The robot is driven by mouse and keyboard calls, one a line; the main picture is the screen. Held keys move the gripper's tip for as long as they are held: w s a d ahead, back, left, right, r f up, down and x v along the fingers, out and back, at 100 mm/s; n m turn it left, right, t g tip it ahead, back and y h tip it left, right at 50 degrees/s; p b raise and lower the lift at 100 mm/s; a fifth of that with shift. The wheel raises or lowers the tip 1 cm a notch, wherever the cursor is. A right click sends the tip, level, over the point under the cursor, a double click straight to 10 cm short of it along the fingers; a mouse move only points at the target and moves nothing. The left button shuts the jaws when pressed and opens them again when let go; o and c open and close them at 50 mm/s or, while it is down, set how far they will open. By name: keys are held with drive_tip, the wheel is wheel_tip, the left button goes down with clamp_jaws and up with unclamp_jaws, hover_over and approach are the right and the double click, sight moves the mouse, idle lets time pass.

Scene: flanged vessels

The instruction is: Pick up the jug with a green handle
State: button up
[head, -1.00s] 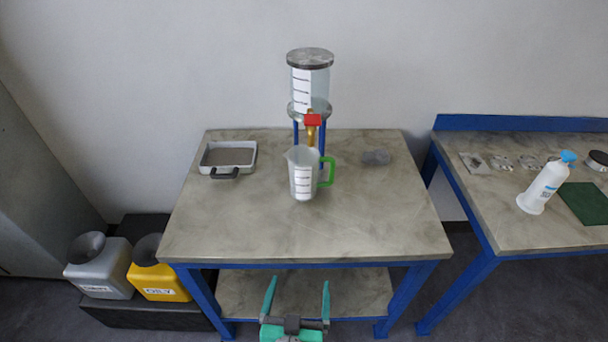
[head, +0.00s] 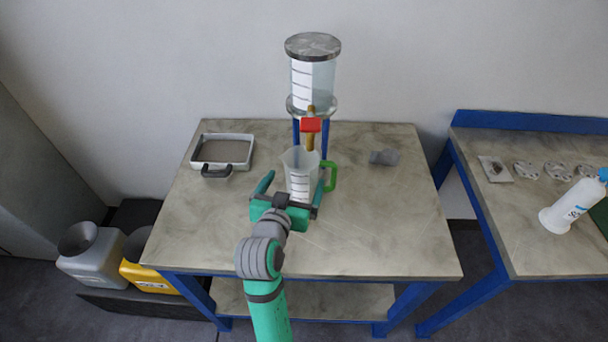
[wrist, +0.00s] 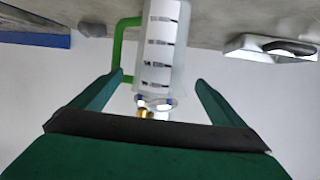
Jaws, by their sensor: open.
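The jug (head: 300,176) is a translucent, graduated vessel with a green handle (head: 331,176) on its right side. It stands upright on the table below the red-handled tap of the flanged vessel. My gripper (head: 295,183) is open, with one finger on each side of the jug's near side in the head view; contact cannot be told. In the wrist view the jug (wrist: 160,45) appears upside down between and beyond the two fingers (wrist: 150,88), its green handle (wrist: 118,50) on the left. My gripper hides the jug's lower part in the head view.
The flanged vessel (head: 313,75) stands on blue legs behind the jug. A shallow tray (head: 223,150) is to the left, a grey lump (head: 384,157) to the right. A second table (head: 500,220) bears a white bottle (head: 570,208). The front right tabletop is clear.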

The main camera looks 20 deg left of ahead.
drive_tip(key=shift+x, duration=3.95)
drive_tip(key=shift+d+r, duration=0.1)
drive_tip(key=shift+r, duration=0.05)
drive_tip(key=shift+c, duration=0.2)
drive_tip(key=c, duration=1.3)
drive_tip(key=shift+r, duration=0.1)
